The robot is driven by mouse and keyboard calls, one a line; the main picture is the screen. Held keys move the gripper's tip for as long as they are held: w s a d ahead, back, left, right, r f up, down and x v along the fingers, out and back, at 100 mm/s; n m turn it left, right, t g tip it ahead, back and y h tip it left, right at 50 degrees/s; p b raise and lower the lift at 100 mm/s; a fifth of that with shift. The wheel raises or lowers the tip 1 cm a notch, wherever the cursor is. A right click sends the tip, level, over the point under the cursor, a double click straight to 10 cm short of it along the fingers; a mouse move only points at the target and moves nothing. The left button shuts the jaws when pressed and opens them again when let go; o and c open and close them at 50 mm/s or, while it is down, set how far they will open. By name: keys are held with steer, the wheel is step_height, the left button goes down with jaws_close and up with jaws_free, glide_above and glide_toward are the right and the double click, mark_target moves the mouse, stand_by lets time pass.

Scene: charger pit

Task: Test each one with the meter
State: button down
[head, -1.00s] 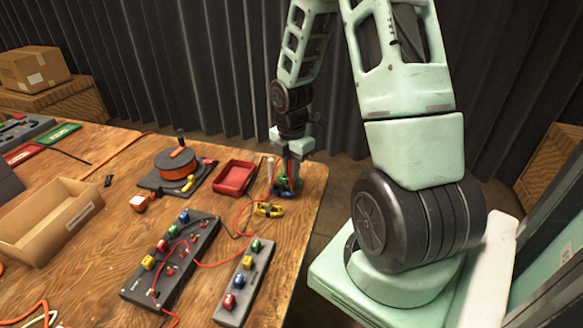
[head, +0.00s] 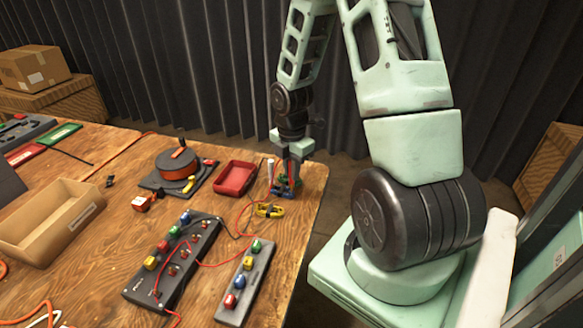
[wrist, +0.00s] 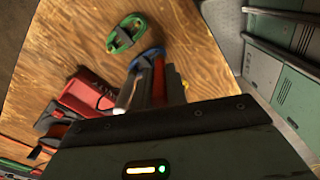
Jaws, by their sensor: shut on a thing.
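My gripper (head: 285,183) is low over the table's far right corner, its tips near the tabletop. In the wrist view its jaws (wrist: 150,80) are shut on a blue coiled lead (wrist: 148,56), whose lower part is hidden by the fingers. A green coiled lead (wrist: 127,33) with a dark band lies on the wood just beyond, apart from the jaws. A yellow coiled lead (head: 268,211) lies on the table nearer to me. A black panel with coloured posts (head: 187,258) and a narrower grey strip with posts (head: 245,283) lie nearer still. I cannot tell which item is the meter.
A red tray (head: 235,178) sits just left of my gripper. A dark stand with an orange reel (head: 178,165) is further left, and an open cardboard box (head: 50,213) lies at the left. Red wires cross near the panel. The table's right edge is close to my gripper.

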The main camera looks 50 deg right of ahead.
steer(key=shift+f, duration=0.9)
stand_by(2.1)
steer(key=c, duration=1)
jaws_free()
step_height(320, 180, up, 8)
steer(key=p, duration=0.8)
steer(key=shift+f, duration=0.25)
